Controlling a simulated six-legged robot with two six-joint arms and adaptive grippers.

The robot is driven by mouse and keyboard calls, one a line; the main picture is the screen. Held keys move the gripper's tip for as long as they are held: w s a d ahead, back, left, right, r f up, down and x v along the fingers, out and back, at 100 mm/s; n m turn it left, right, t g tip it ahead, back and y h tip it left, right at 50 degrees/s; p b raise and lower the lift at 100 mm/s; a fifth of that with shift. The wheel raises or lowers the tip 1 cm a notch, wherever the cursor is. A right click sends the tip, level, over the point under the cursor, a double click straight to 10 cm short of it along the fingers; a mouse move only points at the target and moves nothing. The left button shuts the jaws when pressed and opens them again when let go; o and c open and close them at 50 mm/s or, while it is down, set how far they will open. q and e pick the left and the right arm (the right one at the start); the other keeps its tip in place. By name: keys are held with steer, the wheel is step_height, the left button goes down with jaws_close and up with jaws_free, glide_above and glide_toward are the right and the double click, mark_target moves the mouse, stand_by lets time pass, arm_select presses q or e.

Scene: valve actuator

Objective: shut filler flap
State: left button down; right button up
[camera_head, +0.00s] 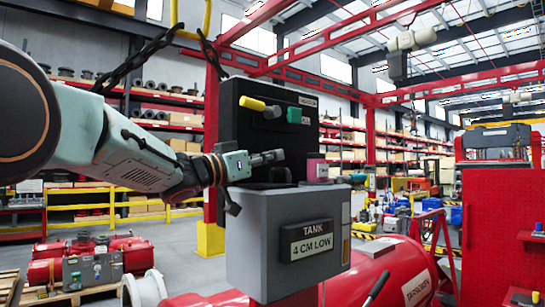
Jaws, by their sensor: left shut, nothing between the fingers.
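A grey box (275,230) with a plate reading "TANK 4 CM LOW" (307,243) stands in the middle of the head view. A dark upright panel (241,127) rises behind its top; I cannot tell whether this is the filler flap. The panel carries a yellow-ended handle (252,103) and a green block (294,115). My left gripper (277,156) is shut and empty, pointing right in front of the panel, above the box top. I cannot tell whether it touches the panel. It partly hides dark parts on the box top. My right gripper is out of view.
A small pinkish-grey block (317,168) sits at the right of the box top. A red tank (385,272) lies behind and right of the box. A red perforated board (500,225) stands at the right. A chain (140,60) hangs at upper left.

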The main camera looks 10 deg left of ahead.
arm_select(q)
steer(key=shift+w+a+f, duration=0.15)
steer(key=shift+w+a, duration=0.05)
steer(key=shift+s+a, duration=0.15)
steer(key=v, duration=1.1)
steer(key=shift+s, duration=0.4)
